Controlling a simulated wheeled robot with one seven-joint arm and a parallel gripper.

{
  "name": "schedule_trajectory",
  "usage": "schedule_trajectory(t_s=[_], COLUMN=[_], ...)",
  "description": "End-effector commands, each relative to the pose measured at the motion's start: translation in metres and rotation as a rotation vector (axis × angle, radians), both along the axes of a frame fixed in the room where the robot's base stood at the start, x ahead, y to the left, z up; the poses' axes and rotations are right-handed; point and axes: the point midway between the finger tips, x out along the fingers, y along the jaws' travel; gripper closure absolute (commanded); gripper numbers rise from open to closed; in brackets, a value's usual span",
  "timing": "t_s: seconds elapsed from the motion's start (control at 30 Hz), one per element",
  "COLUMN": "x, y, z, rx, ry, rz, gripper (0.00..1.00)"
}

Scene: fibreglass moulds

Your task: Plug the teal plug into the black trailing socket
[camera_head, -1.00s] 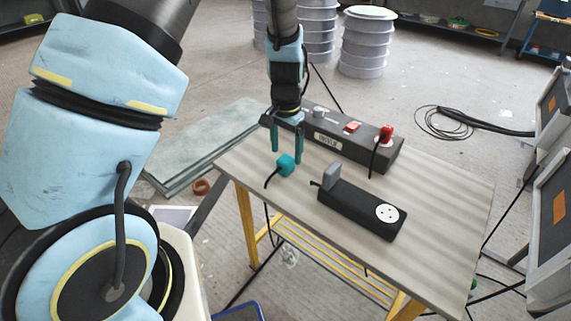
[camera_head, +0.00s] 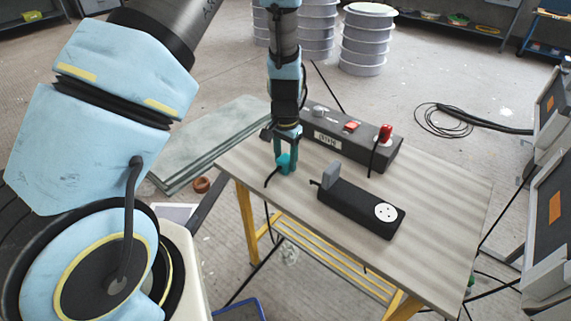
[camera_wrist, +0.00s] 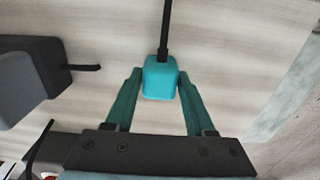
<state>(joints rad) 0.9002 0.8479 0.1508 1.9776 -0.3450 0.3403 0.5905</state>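The teal plug (camera_head: 283,161) is at the left end of the table, with its black cable trailing off beside it. It also shows in the wrist view (camera_wrist: 160,78), cable pointing away from my gripper. My gripper (camera_head: 286,158) points down over the plug. In the wrist view its two teal fingers (camera_wrist: 160,84) are open, one on each side of the plug, with little gap. The black trailing socket (camera_head: 350,205) lies to the right; its white outlet (camera_head: 387,212) at the near right end is empty. A grey plug (camera_head: 331,174) stands at its other end.
A longer dark power box (camera_head: 345,145) with a label, a red switch and a red plug (camera_head: 386,132) lies along the table's back edge. The table's (camera_head: 450,205) right part is bare. Grey cabinets stand at the far right.

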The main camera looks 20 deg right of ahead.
Motion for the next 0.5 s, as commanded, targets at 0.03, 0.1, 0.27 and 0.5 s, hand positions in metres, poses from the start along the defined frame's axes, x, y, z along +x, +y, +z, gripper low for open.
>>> schedule_trajectory(t_s=[0.03,0.1,0.27,0.5], x=[0.0000,0.0000,0.0000,0.0000], y=[0.0000,0.0000,0.0000,-0.0001], z=[0.0001,0.0001,0.0001,0.0002], rx=[0.000,0.000,0.000,0.000], ry=[0.000,0.000,0.000,0.000], rz=[0.000,0.000,0.000,0.000], gripper=[0.52,0.60,0.78,1.00])
